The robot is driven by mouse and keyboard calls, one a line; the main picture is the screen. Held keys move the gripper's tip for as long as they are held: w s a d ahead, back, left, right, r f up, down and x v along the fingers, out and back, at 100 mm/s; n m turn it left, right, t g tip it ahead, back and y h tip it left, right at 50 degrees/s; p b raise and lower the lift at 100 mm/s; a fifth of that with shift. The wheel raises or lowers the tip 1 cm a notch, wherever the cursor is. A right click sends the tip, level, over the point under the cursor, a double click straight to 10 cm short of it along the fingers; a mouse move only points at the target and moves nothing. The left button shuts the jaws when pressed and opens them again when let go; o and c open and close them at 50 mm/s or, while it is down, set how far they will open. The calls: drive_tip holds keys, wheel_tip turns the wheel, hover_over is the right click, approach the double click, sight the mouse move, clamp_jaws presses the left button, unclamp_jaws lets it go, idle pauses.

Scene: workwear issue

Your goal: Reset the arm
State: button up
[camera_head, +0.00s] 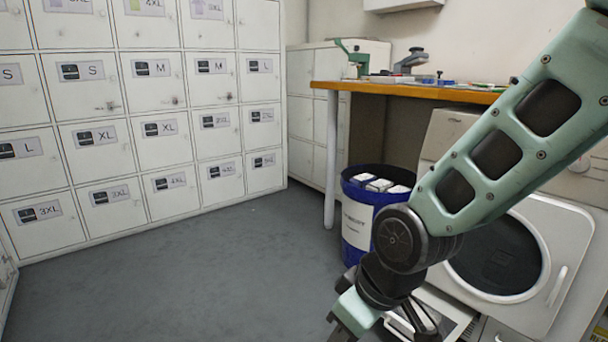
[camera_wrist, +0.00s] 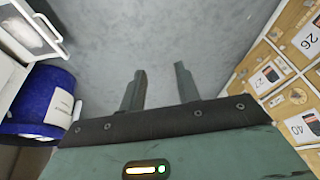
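My arm (camera_head: 510,140) reaches in from the right in the head view, bent at a dark joint, with its end pointing down at the bottom edge. My gripper (camera_wrist: 158,72) shows in the wrist view with its two fingers apart and nothing between them. Only bare grey floor (camera_wrist: 150,30) lies beyond the fingertips. In the head view the fingers are cut off by the bottom edge.
A blue bin (camera_head: 360,190) with white packs stands close behind my arm. A white machine with a round dark door (camera_head: 540,240) is at the right. A wooden-topped counter (camera_head: 420,90) stands behind. White size-labelled lockers (camera_head: 130,150) line the left. The floor between is clear.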

drive_tip(key=s+d+r+g+h, duration=0.1)
drive_tip(key=s+d+r, duration=0.15)
drive_tip(key=s, duration=0.25)
drive_tip(key=s+d+r+m+h, duration=0.1)
drive_tip(key=s+d, duration=0.2)
drive_tip(key=s, duration=0.1)
drive_tip(key=s+d+r+g+h, duration=0.1)
drive_tip(key=s+d, duration=0.1)
drive_tip(key=s, duration=0.3)
wheel_tip(320, 180, up, 38)
drive_tip(key=p, duration=3.8)
drive_tip(key=shift+d+m+p, duration=0.15)
drive_tip(key=shift+m+p, duration=0.15)
drive_tip(key=shift+p, duration=0.1)
drive_tip(key=shift+d, duration=0.1)
